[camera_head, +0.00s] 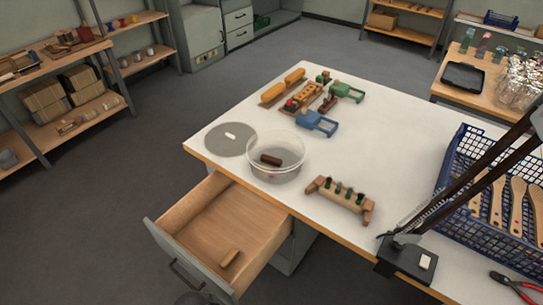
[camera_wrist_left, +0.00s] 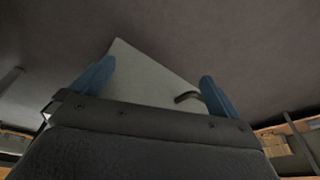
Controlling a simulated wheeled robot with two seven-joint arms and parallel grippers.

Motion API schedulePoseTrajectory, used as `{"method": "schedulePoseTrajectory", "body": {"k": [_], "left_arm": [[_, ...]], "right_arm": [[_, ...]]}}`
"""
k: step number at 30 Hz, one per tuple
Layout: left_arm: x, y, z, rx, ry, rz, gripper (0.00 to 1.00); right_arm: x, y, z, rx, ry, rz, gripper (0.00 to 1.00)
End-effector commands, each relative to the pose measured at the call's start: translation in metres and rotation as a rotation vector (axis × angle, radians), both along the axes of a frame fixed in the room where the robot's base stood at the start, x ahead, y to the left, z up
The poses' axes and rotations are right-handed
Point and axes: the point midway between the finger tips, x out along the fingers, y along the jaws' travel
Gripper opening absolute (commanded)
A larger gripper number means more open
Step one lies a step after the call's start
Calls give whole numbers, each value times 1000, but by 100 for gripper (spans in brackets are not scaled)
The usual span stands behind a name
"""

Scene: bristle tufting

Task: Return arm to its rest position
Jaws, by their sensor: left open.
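My left gripper (camera_wrist_left: 154,84) shows in the left wrist view with its two blue fingers wide apart and nothing between them. Beyond the fingers is a pale grey panel with a dark curved handle, which looks like the drawer front (camera_wrist_left: 150,75). In the head view the drawer (camera_head: 190,210) stands open at the table's left end, with a small wooden piece (camera_head: 229,257) lying inside. Neither gripper can be made out in the head view; only a small dark shape shows at the bottom edge, below the drawer. My right gripper is in neither view.
The white table (camera_head: 390,135) carries a clear bowl (camera_head: 276,172) with a brown block inside, a grey disc (camera_head: 231,139), a wooden stand (camera_head: 342,195) with dark tufts, and a blue crate (camera_head: 463,215) of brushes. A lamp arm (camera_head: 470,190) crosses the right side. Floor left of the drawer is clear.

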Motion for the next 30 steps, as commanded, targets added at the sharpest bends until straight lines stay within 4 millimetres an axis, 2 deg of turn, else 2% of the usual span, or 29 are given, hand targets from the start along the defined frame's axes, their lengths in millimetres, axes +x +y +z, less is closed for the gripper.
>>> {"method": "schedulePoseTrajectory", "body": {"k": [1,5,9,12,15,18,21,30], "left_arm": [[-1,-1,-28,0,13,-2,100],[-10,-4,-97,-2,36,-5,100],[-29,-6,-175,-5,61,-8,100],[-46,-7,-223,-6,75,-11,100],[-65,-7,-261,-7,89,-14,100],[-78,-7,-285,-8,96,-15,100],[-86,-6,-298,-8,98,-16,100],[-88,-6,-302,-8,100,-16,100]], "right_arm": [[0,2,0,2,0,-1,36],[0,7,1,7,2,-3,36],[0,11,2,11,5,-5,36],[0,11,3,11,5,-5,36],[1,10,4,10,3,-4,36],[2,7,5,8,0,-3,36],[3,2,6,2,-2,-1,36],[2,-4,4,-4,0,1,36]]}}
